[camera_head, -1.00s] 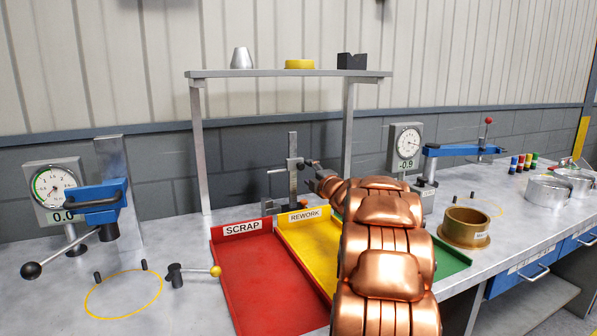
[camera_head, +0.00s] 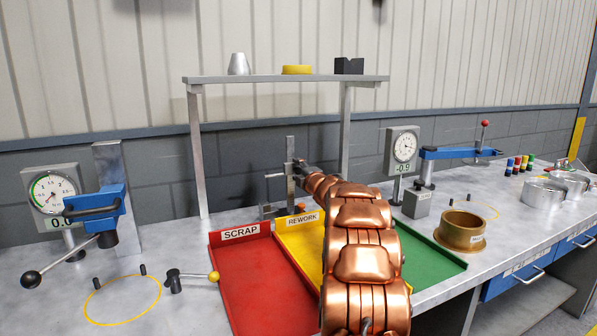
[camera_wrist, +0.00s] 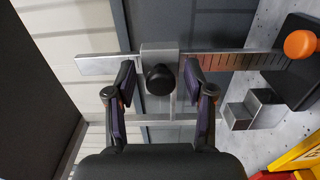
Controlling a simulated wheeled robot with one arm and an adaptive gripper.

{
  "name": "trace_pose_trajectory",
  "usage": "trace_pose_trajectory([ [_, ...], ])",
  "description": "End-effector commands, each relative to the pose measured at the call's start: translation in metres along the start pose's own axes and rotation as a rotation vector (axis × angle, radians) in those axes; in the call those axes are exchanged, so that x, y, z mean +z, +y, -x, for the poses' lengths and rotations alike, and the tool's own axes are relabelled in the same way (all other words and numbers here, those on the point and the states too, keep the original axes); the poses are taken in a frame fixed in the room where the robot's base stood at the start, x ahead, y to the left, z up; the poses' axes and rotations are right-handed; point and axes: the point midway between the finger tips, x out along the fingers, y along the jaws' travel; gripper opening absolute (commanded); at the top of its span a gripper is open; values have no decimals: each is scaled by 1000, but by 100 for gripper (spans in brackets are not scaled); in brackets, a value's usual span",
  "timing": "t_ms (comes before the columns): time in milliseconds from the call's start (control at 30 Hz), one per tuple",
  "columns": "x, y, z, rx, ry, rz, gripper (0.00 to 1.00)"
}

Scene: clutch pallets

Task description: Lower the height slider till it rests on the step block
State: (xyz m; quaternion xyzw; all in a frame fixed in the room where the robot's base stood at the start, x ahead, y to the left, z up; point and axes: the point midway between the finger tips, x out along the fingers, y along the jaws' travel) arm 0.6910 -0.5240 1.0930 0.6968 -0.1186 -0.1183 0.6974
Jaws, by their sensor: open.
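The height gauge's upright column (camera_head: 290,148) stands behind the trays, and in the wrist view it lies sideways (camera_wrist: 235,61) with its base to the right. The height slider (camera_wrist: 150,58) is a grey block with a round black knob (camera_wrist: 161,79), high on the column and well clear of the base. My gripper (camera_head: 299,167) is at the slider. In the wrist view my gripper (camera_wrist: 160,84) is open, one finger on each side of the knob, with gaps. The step block (camera_wrist: 248,109), grey and stepped, sits beside the column near the base (camera_wrist: 298,70).
A red SCRAP tray (camera_head: 262,282), a yellow REWORK tray (camera_head: 290,245) and a green tray (camera_head: 440,258) lie in front. A shelf (camera_head: 285,79) spans above. A dial gauge stand (camera_head: 403,147) and a brass ring (camera_head: 463,231) stand right. An orange knob (camera_wrist: 300,45) is near the base.

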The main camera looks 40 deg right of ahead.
Motion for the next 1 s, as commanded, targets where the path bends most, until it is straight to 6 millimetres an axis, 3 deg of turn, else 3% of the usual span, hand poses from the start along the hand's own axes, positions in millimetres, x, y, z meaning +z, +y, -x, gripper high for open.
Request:
trace_pose_trajectory([
  [167,0,0,0,0,1,0,52],
  [667,-1,0,0,0,2,-1,0],
  [1000,-2,-1,0,-1,2,-1,0],
])
